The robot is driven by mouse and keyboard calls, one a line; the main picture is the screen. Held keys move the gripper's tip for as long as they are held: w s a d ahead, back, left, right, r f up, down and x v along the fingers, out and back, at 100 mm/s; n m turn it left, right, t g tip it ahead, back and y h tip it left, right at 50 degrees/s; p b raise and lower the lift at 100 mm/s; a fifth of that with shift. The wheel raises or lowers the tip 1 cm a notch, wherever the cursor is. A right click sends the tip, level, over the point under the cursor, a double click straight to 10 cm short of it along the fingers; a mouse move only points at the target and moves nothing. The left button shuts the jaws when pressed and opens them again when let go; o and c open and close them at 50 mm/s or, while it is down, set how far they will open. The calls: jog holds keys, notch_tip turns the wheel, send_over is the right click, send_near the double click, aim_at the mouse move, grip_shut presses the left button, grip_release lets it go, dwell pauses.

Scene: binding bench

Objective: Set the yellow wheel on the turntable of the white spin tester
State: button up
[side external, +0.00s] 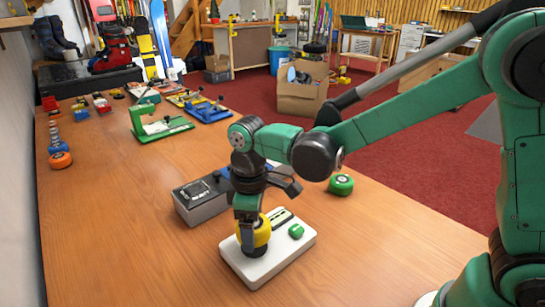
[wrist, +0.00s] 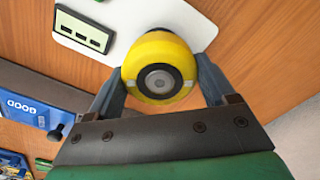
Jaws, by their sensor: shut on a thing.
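The yellow wheel (wrist: 147,57) is between the two fingers of my gripper (wrist: 160,88) in the wrist view, with its grey hub facing the camera. In the side view the yellow wheel (side external: 264,232) is low over the left part of the white spin tester (side external: 258,268), and my gripper (side external: 250,236) is shut on it from above.
A grey box with a dark top (side external: 203,199) stands close behind the tester. A green wheel (side external: 341,184) lies near the right table edge. An orange wheel (side external: 60,159) and a green fixture (side external: 160,124) are farther back. The wooden table's front left is clear.

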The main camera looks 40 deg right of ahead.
jog(key=shift+f, duration=1.1)
dwell(0.3)
jog(key=o, duration=1.2)
jog(key=shift+o, duration=0.2)
jog(key=shift+r, duration=0.15)
jog(key=shift+r, duration=5.65)
